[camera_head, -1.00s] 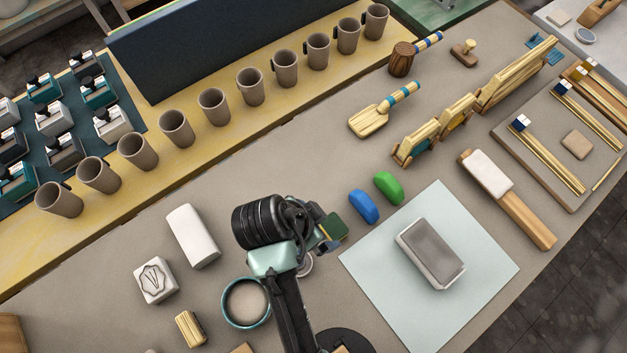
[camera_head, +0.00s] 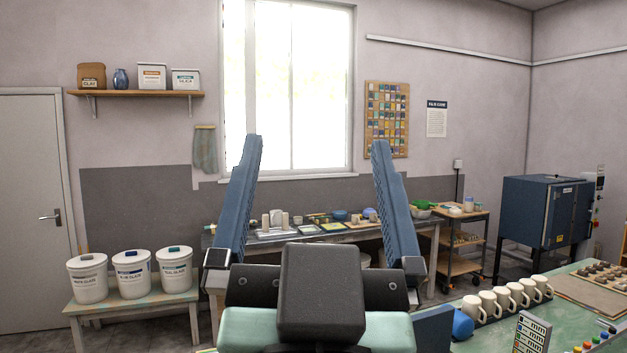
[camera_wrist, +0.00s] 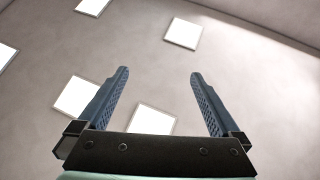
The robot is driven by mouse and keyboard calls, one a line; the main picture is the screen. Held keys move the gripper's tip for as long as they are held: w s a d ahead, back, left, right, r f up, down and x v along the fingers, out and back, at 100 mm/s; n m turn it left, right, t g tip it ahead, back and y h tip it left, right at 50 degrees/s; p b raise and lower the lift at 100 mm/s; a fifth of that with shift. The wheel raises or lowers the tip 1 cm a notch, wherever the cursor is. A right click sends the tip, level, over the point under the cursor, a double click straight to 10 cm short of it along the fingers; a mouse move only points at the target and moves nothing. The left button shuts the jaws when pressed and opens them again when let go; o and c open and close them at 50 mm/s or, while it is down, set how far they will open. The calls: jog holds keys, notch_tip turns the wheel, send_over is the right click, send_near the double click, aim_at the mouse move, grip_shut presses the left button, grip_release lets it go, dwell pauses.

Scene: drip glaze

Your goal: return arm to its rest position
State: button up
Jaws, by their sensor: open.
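My gripper (camera_head: 317,145) stands upright in the middle of the head view, close to the camera. Its two blue fingers point up and are spread wide apart. The rest of my arm is mostly hidden behind the gripper's body.
A green table (camera_head: 570,310) with a row of white mugs (camera_head: 503,299) and a blue cylinder (camera_head: 462,325) is at the lower right. Lidded white buckets (camera_head: 131,274) stand on a low bench at left. A blue kiln (camera_head: 545,212) and cart (camera_head: 458,250) stand farther back.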

jog(key=shift+s+a+r+n+t+b, duration=0.15)
jog(key=shift+s+n+t+b, duration=0.2)
jog(key=shift+s+b, duration=0.4)
jog(key=shift+s+a+r+n+t+b, duration=0.1)
jog(key=shift+s+r+n+t+b, duration=0.05)
jog(key=shift+s+t+b, duration=0.55)
jog(key=shift+s+g, duration=0.1)
jog(key=shift+g, duration=0.15)
